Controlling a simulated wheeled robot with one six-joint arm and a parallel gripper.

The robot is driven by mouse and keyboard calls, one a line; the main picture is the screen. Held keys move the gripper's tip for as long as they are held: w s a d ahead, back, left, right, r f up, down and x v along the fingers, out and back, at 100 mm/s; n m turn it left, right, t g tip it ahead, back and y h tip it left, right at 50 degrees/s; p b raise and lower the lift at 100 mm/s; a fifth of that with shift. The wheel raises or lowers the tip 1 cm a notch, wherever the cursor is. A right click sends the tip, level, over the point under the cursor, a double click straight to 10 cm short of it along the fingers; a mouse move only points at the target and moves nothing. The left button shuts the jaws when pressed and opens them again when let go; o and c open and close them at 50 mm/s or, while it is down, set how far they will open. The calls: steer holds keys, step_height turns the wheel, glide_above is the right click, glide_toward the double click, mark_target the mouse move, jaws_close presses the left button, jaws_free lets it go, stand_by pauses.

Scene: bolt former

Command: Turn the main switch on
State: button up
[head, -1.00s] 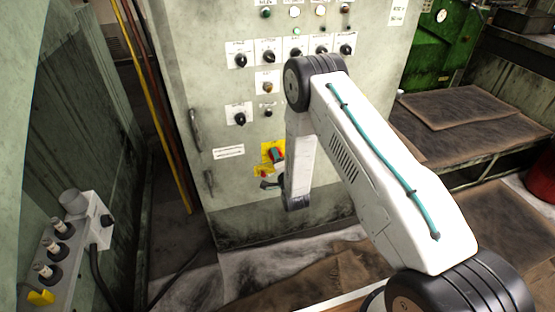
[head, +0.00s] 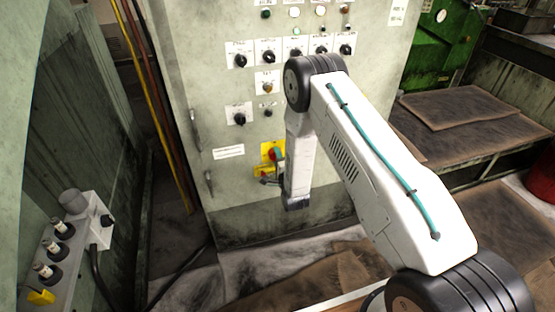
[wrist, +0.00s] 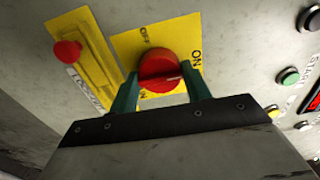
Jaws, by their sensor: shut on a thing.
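The main switch is a red rotary knob (wrist: 160,68) on a yellow plate (wrist: 125,48) with OFF and ON lettering. In the head view the red knob (head: 273,156) and yellow plate (head: 265,147) show low on the grey cabinet, just left of my arm. My arm hides part of the area beside them.
A second yellow plate (wrist: 88,55) with a small red button (wrist: 67,52) sits left of the switch in the wrist view. A green button (wrist: 289,76) is at the right. The grey cabinet (head: 225,180) carries several black selector knobs above the switch.

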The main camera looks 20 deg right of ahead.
steer(key=o, duration=1)
steer(key=shift+d, duration=0.1)
steer(key=shift+c, duration=0.2)
steer(key=s, duration=0.7)
steer(key=shift+s, duration=0.4)
